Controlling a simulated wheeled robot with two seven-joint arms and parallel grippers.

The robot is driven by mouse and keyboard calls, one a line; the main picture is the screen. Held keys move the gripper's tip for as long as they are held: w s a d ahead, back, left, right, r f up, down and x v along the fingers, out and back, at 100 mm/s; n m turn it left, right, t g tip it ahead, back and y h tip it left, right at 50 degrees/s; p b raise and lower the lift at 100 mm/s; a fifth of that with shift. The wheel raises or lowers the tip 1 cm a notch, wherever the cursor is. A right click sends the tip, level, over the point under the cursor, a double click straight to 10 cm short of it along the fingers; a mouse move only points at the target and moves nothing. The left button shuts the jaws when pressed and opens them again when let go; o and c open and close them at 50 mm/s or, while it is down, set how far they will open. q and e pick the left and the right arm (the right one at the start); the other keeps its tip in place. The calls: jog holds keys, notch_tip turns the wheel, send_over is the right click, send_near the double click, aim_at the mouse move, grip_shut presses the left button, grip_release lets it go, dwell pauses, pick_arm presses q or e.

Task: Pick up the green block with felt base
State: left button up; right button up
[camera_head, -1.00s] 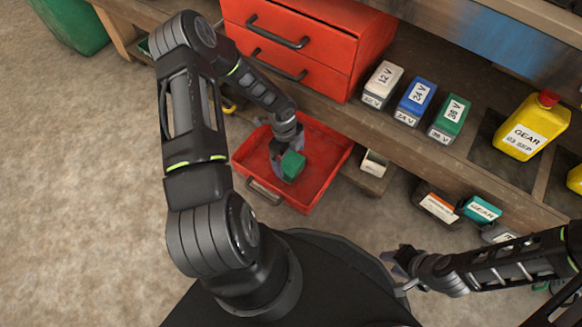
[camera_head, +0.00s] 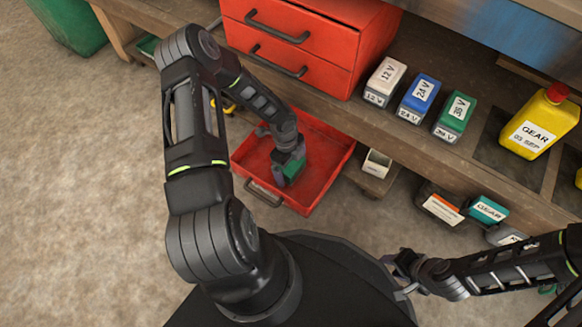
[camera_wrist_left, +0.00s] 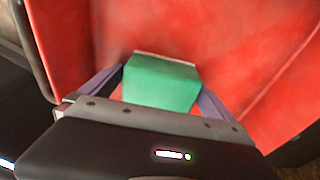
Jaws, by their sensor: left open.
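The green block (camera_head: 294,168) sits in the red open drawer tray in front of the bench. My left gripper (camera_head: 287,172) is down at the block, and its wrist partly hides the block in the head view. In the left wrist view the green block (camera_wrist_left: 162,83) lies between the two open fingers (camera_wrist_left: 162,90), with a pale strip along its far edge. Whether the fingers touch it cannot be told. My right gripper (camera_head: 401,275) is empty at the lower right, away from the block; its jaw opening is too small to judge.
The red tray (camera_head: 330,165) has raised walls around the block and a dark handle at its front. A red drawer cabinet (camera_head: 330,25) stands behind. White, blue and green labelled packs (camera_head: 452,118) and a yellow jug (camera_head: 538,125) stand on the bench to the right.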

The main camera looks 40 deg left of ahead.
pick_arm(q)
jog(key=shift+c, duration=0.2)
jog(key=c, duration=1.4)
